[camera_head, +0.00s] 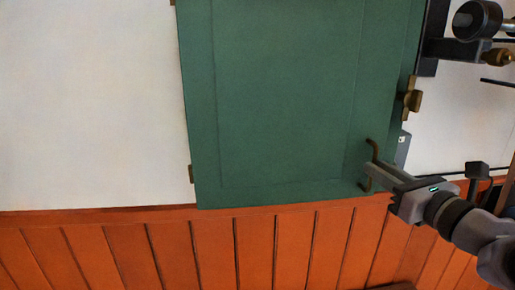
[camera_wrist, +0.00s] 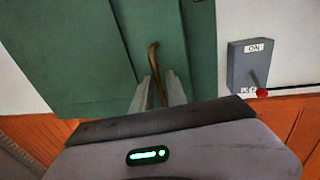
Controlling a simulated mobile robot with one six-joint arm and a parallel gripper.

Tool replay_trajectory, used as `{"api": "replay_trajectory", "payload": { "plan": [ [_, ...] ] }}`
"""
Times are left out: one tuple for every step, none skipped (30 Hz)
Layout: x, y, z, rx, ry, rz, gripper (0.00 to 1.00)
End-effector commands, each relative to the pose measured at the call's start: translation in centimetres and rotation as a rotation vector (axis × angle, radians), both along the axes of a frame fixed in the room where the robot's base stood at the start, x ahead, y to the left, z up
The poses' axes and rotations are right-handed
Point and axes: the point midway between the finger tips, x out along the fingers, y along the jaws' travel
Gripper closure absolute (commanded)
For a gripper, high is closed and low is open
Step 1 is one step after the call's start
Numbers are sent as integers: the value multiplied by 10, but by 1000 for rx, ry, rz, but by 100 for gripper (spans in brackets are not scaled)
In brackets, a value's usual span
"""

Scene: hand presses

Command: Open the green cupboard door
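The green cupboard door (camera_head: 285,90) fills the middle of the head view, with brass hinges (camera_head: 191,174) on its left edge. It looks closed, with no clear gap. A bronze bar handle (camera_head: 373,150) is near its lower right corner. My gripper (camera_head: 369,172) reaches in from the right, its fingers at the handle's lower part. In the wrist view the handle (camera_wrist: 153,58) runs down between the two close-set fingers, which appear shut on it. The exact contact is partly hidden. A brass latch piece (camera_head: 412,100) sits at the door's right edge; its setting is unclear.
A grey switch box (camera_wrist: 250,65) marked ON, with a red-tipped lever (camera_wrist: 261,92), is on the white wall right of the door. Orange wood panelling (camera_head: 130,255) runs below. Dark metal fittings (camera_head: 478,20) stand at the upper right. The wall left is clear.

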Motion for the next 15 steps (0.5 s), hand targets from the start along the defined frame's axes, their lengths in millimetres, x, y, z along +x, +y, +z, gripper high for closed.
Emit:
{"api": "replay_trajectory", "payload": {
  "plan": [
    [7,2,1,0,0,2,82],
    [10,3,1,0,0,2,82],
    [14,4,1,0,-1,2,82],
    [16,4,1,0,0,1,82],
    [18,4,0,0,1,1,82],
    [20,5,0,0,1,1,82],
    [21,5,0,0,1,1,82],
    [21,5,0,0,0,0,82],
    [22,5,0,0,0,0,82],
    [22,5,0,0,0,0,82],
    [22,5,0,0,0,0,82],
    [22,5,0,0,0,-1,82],
    [22,5,0,-1,0,0,82],
    [22,5,0,-1,0,0,82],
    [22,5,0,-1,0,0,84]
  ]
}}
